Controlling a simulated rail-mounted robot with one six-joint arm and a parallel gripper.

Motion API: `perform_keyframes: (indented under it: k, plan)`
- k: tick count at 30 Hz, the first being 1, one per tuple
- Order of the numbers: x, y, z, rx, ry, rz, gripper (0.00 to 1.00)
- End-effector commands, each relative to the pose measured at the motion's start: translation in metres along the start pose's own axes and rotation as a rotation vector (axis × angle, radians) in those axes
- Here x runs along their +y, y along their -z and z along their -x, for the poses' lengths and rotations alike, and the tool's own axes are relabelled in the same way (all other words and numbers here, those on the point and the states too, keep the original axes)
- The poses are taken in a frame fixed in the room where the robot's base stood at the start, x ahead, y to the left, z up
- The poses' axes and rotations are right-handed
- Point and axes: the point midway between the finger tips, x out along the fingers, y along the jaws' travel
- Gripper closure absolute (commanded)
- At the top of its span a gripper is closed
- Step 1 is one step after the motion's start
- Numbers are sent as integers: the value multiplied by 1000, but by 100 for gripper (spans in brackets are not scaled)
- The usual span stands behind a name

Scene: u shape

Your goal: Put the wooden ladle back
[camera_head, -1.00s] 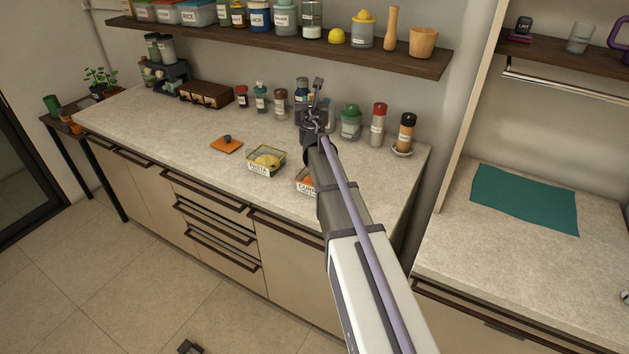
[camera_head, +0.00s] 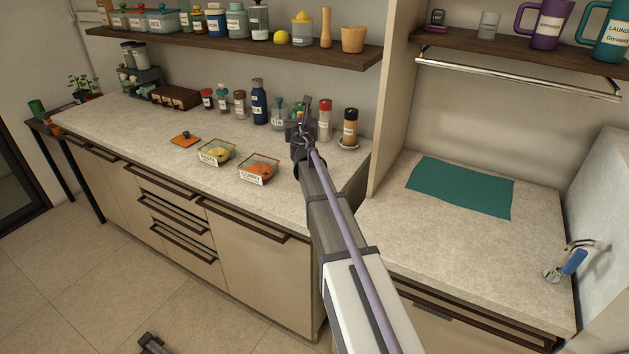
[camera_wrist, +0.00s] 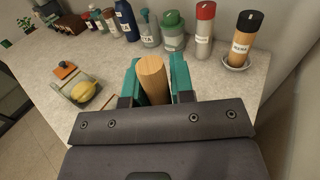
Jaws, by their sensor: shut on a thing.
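My gripper (camera_head: 303,130) is over the right part of the long counter (camera_head: 110,125), in front of the row of bottles. In the wrist view, its teal fingers (camera_wrist: 155,66) are shut on a round wooden piece (camera_wrist: 152,78), which looks like the wooden ladle's handle. Only its end and upper part show. The bowl of the ladle is not visible, and the arm and gripper hide the held piece in the head view. I cannot tell whether it touches the counter.
Spice bottles (camera_head: 325,120) line the counter's back. A glass curry box (camera_head: 259,168) and a pasta box (camera_head: 217,151) stand left of the gripper. A wall shelf (camera_head: 240,48) hangs above. A partition (camera_head: 400,110) separates the right counter, with a teal cloth (camera_head: 462,187).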

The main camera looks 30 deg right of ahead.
Motion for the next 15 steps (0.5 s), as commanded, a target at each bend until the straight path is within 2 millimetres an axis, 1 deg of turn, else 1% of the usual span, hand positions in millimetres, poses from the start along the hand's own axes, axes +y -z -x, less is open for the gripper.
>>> perform_keyframes:
  k: [1,4,6,10,11,15]
  plan:
    - [0,24,0,0,1,0,100]
    - [0,50,0,0,1,0,100]
    - [0,58,0,0,1,0,100]
    - [0,56,0,0,1,0,100]
    - [0,60,0,0,1,0,100]
    - [0,90,0,0,1,0,100]
